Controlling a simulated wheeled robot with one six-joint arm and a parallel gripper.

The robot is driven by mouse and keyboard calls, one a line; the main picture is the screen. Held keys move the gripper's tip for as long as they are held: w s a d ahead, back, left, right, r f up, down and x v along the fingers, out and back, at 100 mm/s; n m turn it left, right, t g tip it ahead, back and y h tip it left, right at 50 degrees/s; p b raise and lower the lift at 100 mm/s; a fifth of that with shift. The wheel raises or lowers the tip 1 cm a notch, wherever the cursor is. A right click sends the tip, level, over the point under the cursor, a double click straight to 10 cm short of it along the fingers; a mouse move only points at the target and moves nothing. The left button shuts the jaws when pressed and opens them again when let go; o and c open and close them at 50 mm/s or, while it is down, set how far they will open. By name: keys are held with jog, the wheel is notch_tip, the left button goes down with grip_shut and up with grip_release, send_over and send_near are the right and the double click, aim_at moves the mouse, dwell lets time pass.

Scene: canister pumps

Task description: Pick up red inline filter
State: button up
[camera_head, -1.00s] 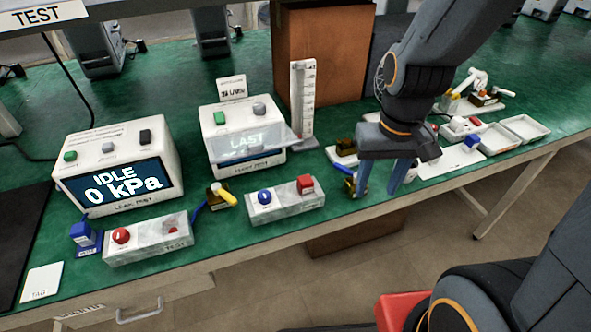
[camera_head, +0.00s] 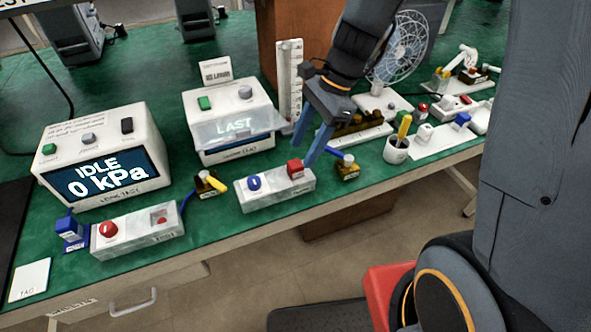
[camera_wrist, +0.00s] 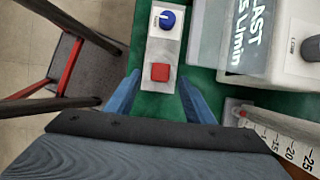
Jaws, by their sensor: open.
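A small red block (camera_head: 296,168), which looks like the red inline filter, sits on the right end of a grey block (camera_head: 272,194) with a blue knob (camera_head: 253,182). In the wrist view the red block (camera_wrist: 160,72) lies between the fingertips, in line with the blue knob (camera_wrist: 167,19). My gripper (camera_head: 305,151) is open, with its blue fingers pointing down above and around the red block. The wrist view shows the fingers (camera_wrist: 160,82) apart on either side with nothing held. I cannot tell the exact height left above it.
The flow tester (camera_head: 232,118) and upright scale (camera_head: 290,80) stand close behind. Another grey block with a red knob (camera_head: 109,229) is left. A cup (camera_head: 396,150) and white trays (camera_head: 470,112) are farther right.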

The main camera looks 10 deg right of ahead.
aim_at(296, 163)
jog(key=shift+x, duration=2.25)
jog(key=shift+w, duration=0.1)
jog(key=c, duration=1.1)
jog(key=shift+c, duration=0.2)
